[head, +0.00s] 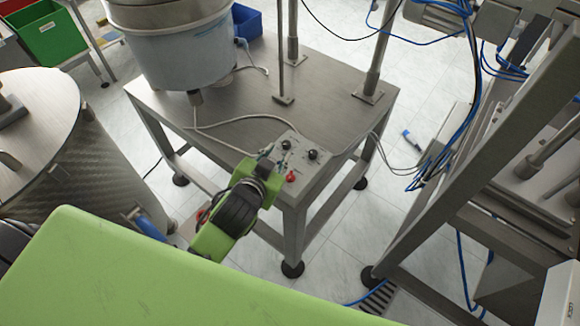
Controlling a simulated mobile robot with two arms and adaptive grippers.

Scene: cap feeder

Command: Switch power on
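A small grey control box (312,146) sits on the front corner of the steel table. It has dark round knobs (313,155) and a red knob or switch (291,177) at its front edge. My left gripper (275,156) is over the left part of the box, with its small fingertips close to the panel. Whether they touch it, and how far apart they are, I cannot tell. My green and black wrist hides the box's left front part. Which control is the power switch is not readable. My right gripper is out of view.
A large round feeder bowl (181,50) stands on the steel table (232,115). A grey cable runs across the tabletop towards the box. Posts rise from the table's back. A metal frame with blue hoses is at right, a round metal drum (42,118) at left.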

